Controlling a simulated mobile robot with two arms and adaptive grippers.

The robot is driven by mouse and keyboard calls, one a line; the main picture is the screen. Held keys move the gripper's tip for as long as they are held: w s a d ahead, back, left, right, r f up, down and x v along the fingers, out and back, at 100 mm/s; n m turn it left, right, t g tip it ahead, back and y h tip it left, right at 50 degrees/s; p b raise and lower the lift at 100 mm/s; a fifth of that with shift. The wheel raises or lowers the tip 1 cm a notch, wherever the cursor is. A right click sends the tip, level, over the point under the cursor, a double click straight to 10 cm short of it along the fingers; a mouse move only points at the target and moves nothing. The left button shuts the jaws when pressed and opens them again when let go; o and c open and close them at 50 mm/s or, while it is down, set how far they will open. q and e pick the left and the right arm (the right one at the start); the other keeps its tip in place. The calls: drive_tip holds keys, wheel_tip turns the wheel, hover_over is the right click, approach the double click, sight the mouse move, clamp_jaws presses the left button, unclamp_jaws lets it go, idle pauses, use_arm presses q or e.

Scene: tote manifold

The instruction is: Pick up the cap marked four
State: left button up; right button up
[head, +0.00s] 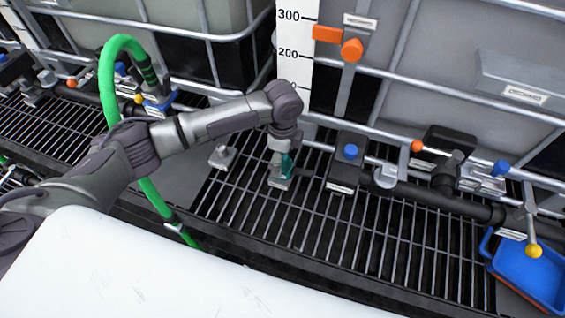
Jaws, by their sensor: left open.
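My left gripper (284,158) points down over the grating, right of the middle of the left part of the view. It is open, and a teal piece shows at its fingers; I cannot tell whether that piece is part of the gripper. Directly below it is a small pale block with a label (279,183), partly hidden by the gripper. A similar small grey block (222,157) sits to its left, clear of the gripper. No marking four is readable on either, so I cannot tell which thing is the cap. My right gripper is not in view.
A green hose (106,75) arches behind my left arm. A black pipe (415,196) with orange, blue and yellow-knobbed valves runs along the totes at right. A blue tray (530,272) stands at far right. The metal grating (370,240) in front is clear.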

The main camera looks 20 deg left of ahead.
use_arm(q)
drive_tip(key=shift+f, duration=1.1)
drive_tip(key=c, duration=1.3)
drive_tip(key=shift+c, duration=0.2)
drive_tip(key=shift+r, duration=0.1)
